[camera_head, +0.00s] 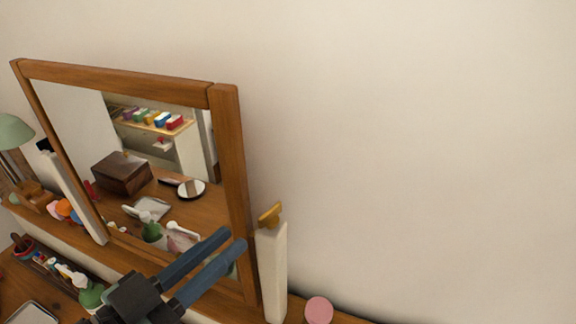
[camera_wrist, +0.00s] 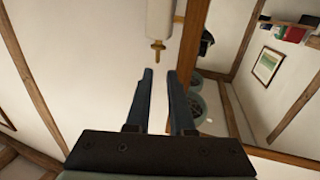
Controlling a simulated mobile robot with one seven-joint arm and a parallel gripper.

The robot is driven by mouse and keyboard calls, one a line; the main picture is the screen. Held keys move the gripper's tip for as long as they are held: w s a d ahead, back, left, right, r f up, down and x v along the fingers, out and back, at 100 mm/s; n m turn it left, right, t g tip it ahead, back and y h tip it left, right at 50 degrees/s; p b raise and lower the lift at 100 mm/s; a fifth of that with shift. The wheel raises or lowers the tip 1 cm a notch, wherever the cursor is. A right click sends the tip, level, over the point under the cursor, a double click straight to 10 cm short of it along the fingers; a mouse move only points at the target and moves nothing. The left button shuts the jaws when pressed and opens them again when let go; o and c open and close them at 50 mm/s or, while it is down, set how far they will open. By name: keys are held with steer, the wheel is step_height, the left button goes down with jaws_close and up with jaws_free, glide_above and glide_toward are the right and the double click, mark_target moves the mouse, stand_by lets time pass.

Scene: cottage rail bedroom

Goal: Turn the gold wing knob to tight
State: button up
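The gold wing knob (camera_head: 270,214) sits at the top of a white post (camera_head: 273,275) just right of the mirror's wooden frame (camera_head: 234,180). In the wrist view the knob (camera_wrist: 158,49) shows beyond the fingertips, at the end of the white post (camera_wrist: 160,20). My gripper (camera_head: 233,241) has two blue fingers, apart with nothing between them. In the head view it is left of and lower than the knob, in front of the mirror. In the wrist view my gripper (camera_wrist: 160,73) points towards the knob, with a gap before it.
The mirror glass (camera_head: 140,150) reflects a box and a shelf. A pink round item (camera_head: 319,311) stands right of the post. A green lamp (camera_head: 13,132) and several small items are at the left. The wall right of the post is bare.

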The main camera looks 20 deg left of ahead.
mark_target(279, 202)
steer(key=shift+h, duration=0.3)
steer(key=p+x, duration=0.4)
steer(key=x, duration=0.6)
steer(key=shift+w+d+r+p, duration=0.1)
steer(key=shift+w+d+p, duration=0.15)
steer(key=shift+w+p, duration=0.05)
steer(key=shift+w+d, duration=0.2)
steer(key=shift+w, duration=0.4)
jaws_close()
